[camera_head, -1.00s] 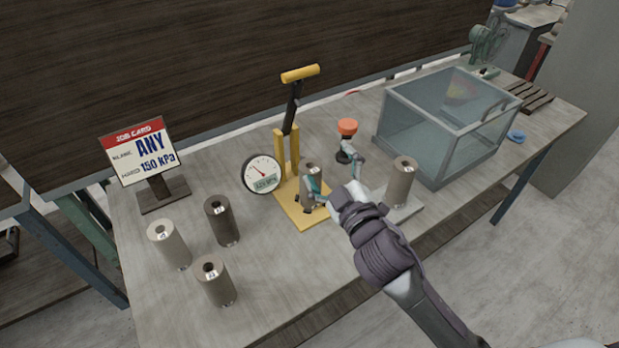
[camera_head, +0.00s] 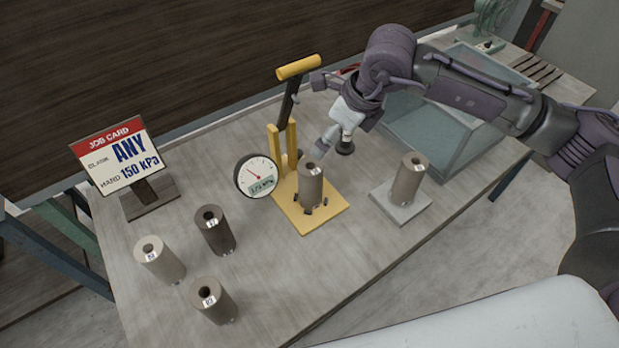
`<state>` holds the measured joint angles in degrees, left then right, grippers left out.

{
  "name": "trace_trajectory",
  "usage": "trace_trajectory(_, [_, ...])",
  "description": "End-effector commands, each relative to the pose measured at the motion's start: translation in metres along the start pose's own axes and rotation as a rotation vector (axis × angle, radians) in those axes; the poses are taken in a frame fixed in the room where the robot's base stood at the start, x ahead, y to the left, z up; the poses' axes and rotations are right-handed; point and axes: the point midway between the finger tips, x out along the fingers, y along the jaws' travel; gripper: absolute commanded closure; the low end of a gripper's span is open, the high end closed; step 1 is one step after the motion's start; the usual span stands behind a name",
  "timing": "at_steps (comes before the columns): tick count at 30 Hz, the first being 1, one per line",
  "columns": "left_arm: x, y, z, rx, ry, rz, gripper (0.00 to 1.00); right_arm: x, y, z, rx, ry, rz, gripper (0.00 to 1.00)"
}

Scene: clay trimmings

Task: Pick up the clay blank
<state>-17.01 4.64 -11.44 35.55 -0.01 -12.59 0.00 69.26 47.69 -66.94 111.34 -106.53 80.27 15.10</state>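Several cylindrical clay blanks with holes in their tops stand upright. A brownish-grey blank (camera_head: 310,188) stands on the yellow press base (camera_head: 330,217), with small dark pieces around its foot. Another blank (camera_head: 407,181) stands on a grey pad (camera_head: 385,201). On the left of the table are a pale blank (camera_head: 161,262), a dark blank (camera_head: 215,232) and a mid-grey blank (camera_head: 214,302). My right gripper (camera_head: 326,143) is above and just behind the blank on the press, beside the yellow posts. Its fingers are partly hidden, and no blank is seen in it. My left gripper is not in view.
The press lever has a yellow handle (camera_head: 299,67). A round dial gauge (camera_head: 256,176) stands left of the press. A job card (camera_head: 116,155) reads ANY and 150 kPa. A glass-sided box (camera_head: 450,150) is partly behind my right arm.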

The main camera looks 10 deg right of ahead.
Motion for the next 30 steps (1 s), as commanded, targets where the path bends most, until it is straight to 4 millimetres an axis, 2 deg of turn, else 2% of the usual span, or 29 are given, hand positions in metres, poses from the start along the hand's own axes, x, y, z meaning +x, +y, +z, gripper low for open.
trace_trajectory(3, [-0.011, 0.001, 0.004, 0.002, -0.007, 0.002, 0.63, 0.023, 0.002, 0.001, 0.001, 0.004, 0.007, 0.09])
trace_trajectory(9, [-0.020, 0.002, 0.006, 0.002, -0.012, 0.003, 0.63, 0.057, 0.003, 0.001, -0.002, 0.001, 0.008, 0.09])
trace_trajectory(14, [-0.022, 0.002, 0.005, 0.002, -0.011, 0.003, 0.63, 0.069, 0.003, 0.000, -0.002, -0.001, 0.007, 0.09])
trace_trajectory(17, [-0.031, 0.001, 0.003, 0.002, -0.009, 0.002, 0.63, 0.076, 0.005, 0.000, -0.002, 0.000, 0.008, 0.09])
trace_trajectory(21, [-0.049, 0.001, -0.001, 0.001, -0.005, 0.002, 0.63, 0.096, 0.009, -0.003, -0.002, 0.002, 0.010, 0.09])
trace_trajectory(25, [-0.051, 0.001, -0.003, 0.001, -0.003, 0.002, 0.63, 0.114, 0.009, -0.002, -0.001, -0.001, 0.008, 0.09])
trace_trajectory(30, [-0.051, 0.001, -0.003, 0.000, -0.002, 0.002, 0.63, 0.121, 0.008, -0.003, -0.002, -0.003, 0.008, 0.09])
